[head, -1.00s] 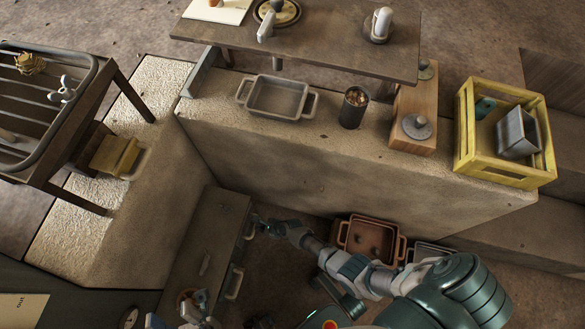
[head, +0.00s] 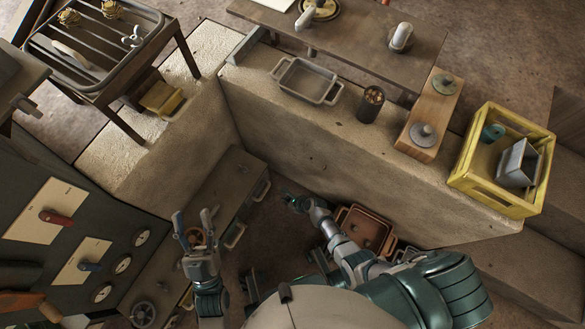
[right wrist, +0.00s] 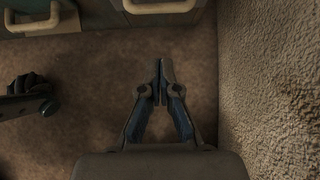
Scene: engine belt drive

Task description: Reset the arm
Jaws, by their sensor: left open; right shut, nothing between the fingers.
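My left gripper (head: 193,222) is in the lower left of the head view, with its two fingers pointing up and spread apart, empty. It appears in front of the low drawer cabinet (head: 228,180). My right arm comes in from the lower right of the head view, and its gripper (head: 289,199) is small and dark near the foot of the stone ledge. In the right wrist view, the right gripper (right wrist: 161,70) has its fingertips together with nothing between them. It is over bare brown floor, beside a rough stone wall (right wrist: 270,90).
Drawer handles (right wrist: 160,5) show at the top of the right wrist view. A brown tray (head: 364,230) lies near my right forearm. The stone ledge (head: 330,150) carries a grey tray (head: 305,82), a dark cup (head: 370,104) and a yellow crate (head: 490,205). A control panel (head: 45,180) stands at left.

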